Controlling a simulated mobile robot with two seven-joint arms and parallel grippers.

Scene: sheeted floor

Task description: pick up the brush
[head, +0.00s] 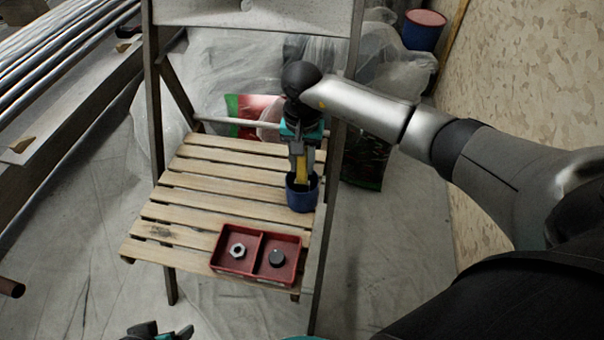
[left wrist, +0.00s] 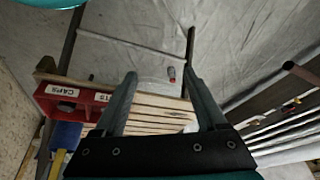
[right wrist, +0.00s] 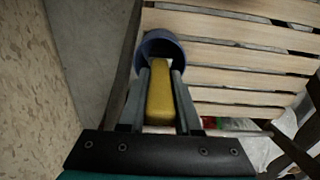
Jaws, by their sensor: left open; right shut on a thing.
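The brush shows as a yellow handle (head: 302,168) standing in a blue cup (head: 302,199) on the wooden slatted seat (head: 180,215). My right gripper (head: 303,160) is over the cup, pointing down, shut on the handle. In the right wrist view the yellow handle (right wrist: 160,95) lies between both fingers, its end inside the cup (right wrist: 163,44). The brush's lower end is hidden in the cup. My left gripper (head: 160,331) is at the bottom edge of the head view. In the left wrist view its fingers (left wrist: 162,80) are apart with nothing between them.
The chair frame (head: 328,200) rises beside the cup. A chipboard wall (head: 530,90) is at right. The seat's left part is clear.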

